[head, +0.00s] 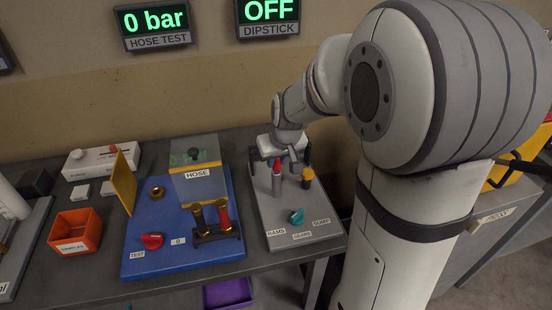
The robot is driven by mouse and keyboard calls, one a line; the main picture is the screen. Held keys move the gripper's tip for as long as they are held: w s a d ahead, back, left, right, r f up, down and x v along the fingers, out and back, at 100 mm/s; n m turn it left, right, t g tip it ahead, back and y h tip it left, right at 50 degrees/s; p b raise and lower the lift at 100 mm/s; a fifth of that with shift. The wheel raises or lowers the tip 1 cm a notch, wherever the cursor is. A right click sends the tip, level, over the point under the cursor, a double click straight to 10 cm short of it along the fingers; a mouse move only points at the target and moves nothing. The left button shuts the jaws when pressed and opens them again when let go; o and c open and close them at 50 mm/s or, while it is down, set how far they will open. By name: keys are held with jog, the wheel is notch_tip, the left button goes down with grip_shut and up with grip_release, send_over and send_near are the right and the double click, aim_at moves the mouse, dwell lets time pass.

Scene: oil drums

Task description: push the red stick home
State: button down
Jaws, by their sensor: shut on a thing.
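The red stick (277,165) shows as a short red piece at the top of a grey upright tube (277,185) on the grey panel. My gripper (279,161) points down over the panel and is shut on the red stick. The fingers and the wrist hide part of the stick, so I cannot tell how far it sits in the tube. A wall display (268,11) labelled DIPSTICK reads OFF.
A dark post with a yellow-orange top (307,174) stands close to the right of my gripper. A teal knob (296,216) is in front. To the left, a blue board (150,262) carries the clear HOSE box (190,186) and a red knob (152,240).

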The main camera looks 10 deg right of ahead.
jog(key=shift+f+b, duration=0.55)
jog(key=shift+b, duration=0.05)
jog(key=c, duration=1.2)
grip_release()
jog(key=shift+r, duration=0.15)
jog(key=v, duration=0.8)
jog(key=s+f+m+g, duration=0.1)
jog(key=s+f, duration=0.2)
jog(key=s, duration=1.5)
jog(key=shift+a+g+h, duration=0.25)
jog(key=shift+g+h, duration=0.05)
jog(key=shift+g, duration=0.1)
